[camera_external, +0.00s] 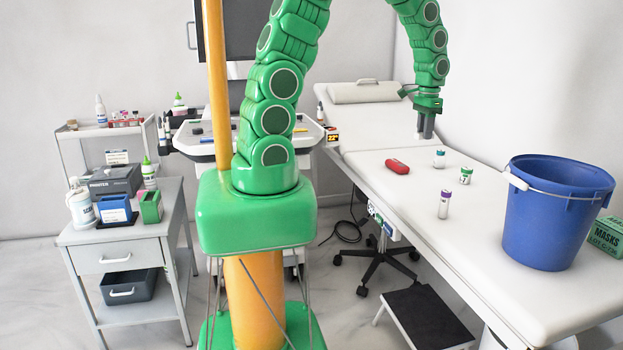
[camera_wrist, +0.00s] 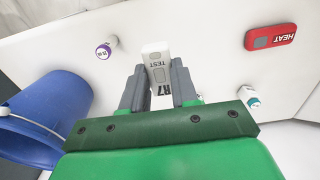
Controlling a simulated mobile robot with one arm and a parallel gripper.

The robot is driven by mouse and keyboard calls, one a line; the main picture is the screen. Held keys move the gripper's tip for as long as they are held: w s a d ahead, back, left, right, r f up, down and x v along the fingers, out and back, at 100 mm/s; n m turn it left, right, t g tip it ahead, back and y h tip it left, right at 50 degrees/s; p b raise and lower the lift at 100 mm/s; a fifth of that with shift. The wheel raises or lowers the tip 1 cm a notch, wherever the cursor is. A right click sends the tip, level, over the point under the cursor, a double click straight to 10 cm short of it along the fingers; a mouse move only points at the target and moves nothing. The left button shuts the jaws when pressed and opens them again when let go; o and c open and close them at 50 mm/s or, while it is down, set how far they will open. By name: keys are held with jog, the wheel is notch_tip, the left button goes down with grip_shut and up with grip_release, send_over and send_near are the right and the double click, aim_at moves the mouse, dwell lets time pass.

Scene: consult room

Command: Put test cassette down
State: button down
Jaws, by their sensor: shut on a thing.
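The test cassette (camera_wrist: 156,52) is a white block marked "TEST" and "R7" in the wrist view. My gripper (camera_wrist: 158,82) is shut on it, with one grey finger on each side. In the external view my gripper (camera_external: 426,126) points down above the white exam couch (camera_external: 385,230), beyond the red pack and the vials. The cassette is barely visible there, a pale bit at the fingers. I cannot tell how far it is above the couch.
A blue bucket (camera_external: 555,215) and a green masks box (camera_external: 607,238) stand at right. Bare couch surface lies between them.

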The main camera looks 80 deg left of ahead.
notch_tip(320, 180, up, 8)
jog(key=shift+d+f, duration=0.1)
jog(key=w+d+m, duration=0.2)
jog(key=w+d, duration=0.4)
jog(key=d, duration=0.3)
jog(key=w+d+m, duration=0.3)
jog(key=w+d, duration=0.3)
jog(key=d, duration=0.4)
jog(key=w+d+m, duration=0.3)
jog(key=d+m, duration=0.1)
jog(key=d, duration=1.8)
notch_tip(320, 180, down, 29)
jog(key=shift+s+a+f, duration=0.15)
jog(key=c, duration=0.9)
grip_release()
jog(key=shift+f, duration=0.1)
jog(key=shift+o, duration=0.2)
